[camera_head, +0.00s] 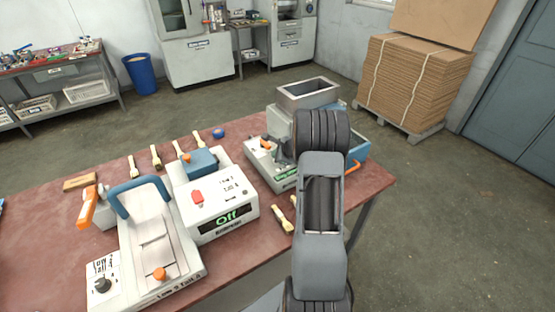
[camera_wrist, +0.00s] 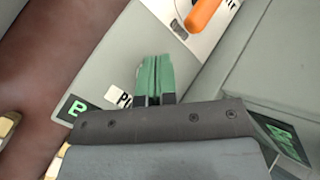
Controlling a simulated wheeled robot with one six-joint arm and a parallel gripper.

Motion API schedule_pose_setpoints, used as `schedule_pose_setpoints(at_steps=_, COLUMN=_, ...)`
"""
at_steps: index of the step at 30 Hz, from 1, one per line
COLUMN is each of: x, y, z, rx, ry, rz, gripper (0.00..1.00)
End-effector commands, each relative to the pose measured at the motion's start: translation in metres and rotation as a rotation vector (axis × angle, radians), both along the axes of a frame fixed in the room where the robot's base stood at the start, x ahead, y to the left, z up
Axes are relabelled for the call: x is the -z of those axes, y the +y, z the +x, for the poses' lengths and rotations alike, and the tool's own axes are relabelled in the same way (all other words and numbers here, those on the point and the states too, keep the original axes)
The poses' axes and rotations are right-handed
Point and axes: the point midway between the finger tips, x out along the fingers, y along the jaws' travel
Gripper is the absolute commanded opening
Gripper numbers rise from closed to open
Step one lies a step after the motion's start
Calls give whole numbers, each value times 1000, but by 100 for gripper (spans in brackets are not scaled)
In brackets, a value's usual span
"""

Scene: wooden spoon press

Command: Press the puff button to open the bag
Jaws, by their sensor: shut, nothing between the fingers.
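A pale grey machine (camera_head: 285,182) with green lettering on its front stands at the right end of the red table. In the wrist view its grey panel (camera_wrist: 110,65) shows a white label (camera_wrist: 122,98) beginning with "P" and a green display (camera_wrist: 72,107), both partly covered by my gripper. My gripper (camera_wrist: 155,62) has its green fingers shut together, with nothing between them, over this panel. In the head view my arm hides much of the machine. I cannot make out the puff button or a bag; they may be hidden behind my gripper.
An orange lever (camera_wrist: 203,14) is beyond my fingertips. A white machine (camera_head: 217,205) reading "Off" and a press with a blue handle (camera_head: 140,195) stand to the left on the red table (camera_head: 50,215). Several wooden spoons lie around them. Stacked cardboard (camera_head: 408,85) is behind right.

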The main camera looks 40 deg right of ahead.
Motion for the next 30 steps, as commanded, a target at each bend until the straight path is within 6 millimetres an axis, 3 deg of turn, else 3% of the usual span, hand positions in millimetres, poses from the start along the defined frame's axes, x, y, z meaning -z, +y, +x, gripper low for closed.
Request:
schedule_pose_setpoints(at_steps=4, x=-9, y=0, z=0, rx=1, ry=-1, rz=0, gripper=0)
schedule_pose_setpoints(at_steps=20, x=-15, y=0, z=0, rx=1, ry=-2, rz=0, gripper=0)
schedule_pose_setpoints(at_steps=30, x=-46, y=0, z=0, rx=0, ry=-2, rz=-1, gripper=0)
